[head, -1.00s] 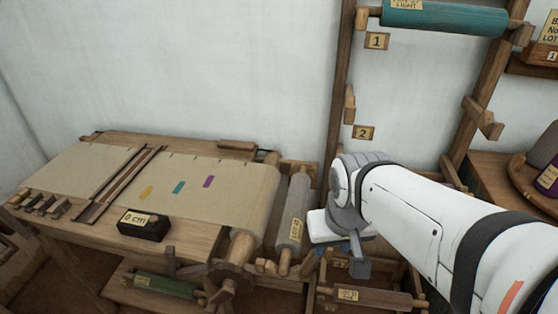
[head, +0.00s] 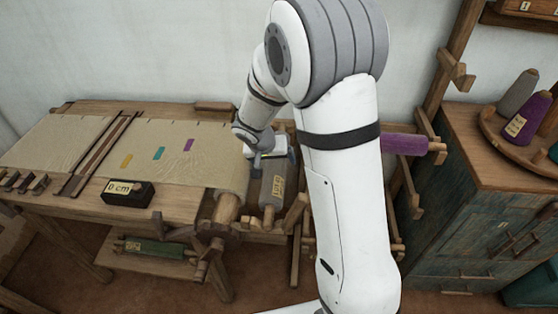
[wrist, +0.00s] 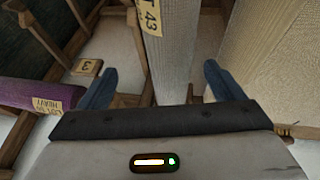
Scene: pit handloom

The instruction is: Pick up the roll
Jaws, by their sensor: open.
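A grey roll (head: 273,186) with a tan label stands at the right end of the loom. In the wrist view the grey roll (wrist: 168,60), its label partly reading "43", runs between the two blue fingers. My gripper (wrist: 161,78) is open, one finger on each side of the roll, with gaps visible. I cannot tell how deep the roll lies between them. In the head view my gripper (head: 262,155) is at the roll's upper end and hides part of it. A purple roll (head: 405,143) is on the rack; it also shows in the wrist view (wrist: 30,95).
The loom (head: 60,215) carries cream cloth (head: 165,135) and a black "0 cm" box (head: 128,192). A green roll (head: 155,253) lies on a shelf below. A wooden cabinet (head: 480,170) with thread cones stands right. Wooden pegs and rails crowd the roll.

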